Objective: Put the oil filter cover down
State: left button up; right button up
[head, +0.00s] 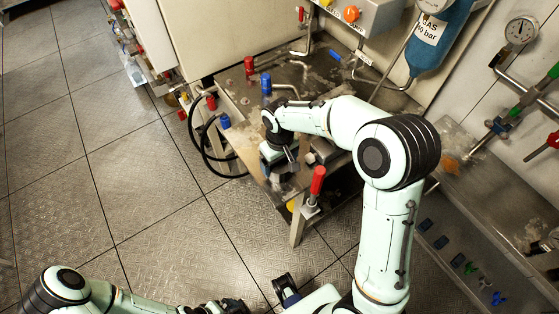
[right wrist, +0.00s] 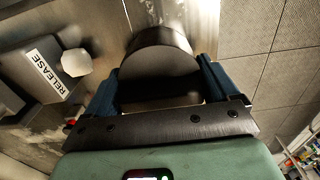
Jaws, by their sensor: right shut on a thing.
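The oil filter cover (right wrist: 160,72) is a dark, round, cylindrical piece in the right wrist view. The two blue fingers of my right gripper (right wrist: 158,84) are shut on it, one on each side. In the head view my right gripper (head: 279,160) is over the left end of the metal bench (head: 240,106). The cover cannot be made out clearly there, and whether it touches the bench cannot be told. My left arm comes in at the bottom left, and its gripper is too cut off and unclear to judge.
A red-handled valve (head: 317,182) stands at the bench's front corner, close to my right gripper. Blue (head: 266,84) and red (head: 249,66) handles stand behind. A grey block marked RELEASE (right wrist: 45,75) lies beside the cover. Black hoses (head: 207,150) hang left of the bench.

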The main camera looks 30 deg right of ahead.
jog(key=o, duration=1)
jog(key=shift+o, duration=0.2)
jog(key=shift+r, duration=0.55)
notch_tip(320, 180, up, 11)
jog(key=shift+r+p, duration=0.1)
jog(key=shift+p, duration=0.8)
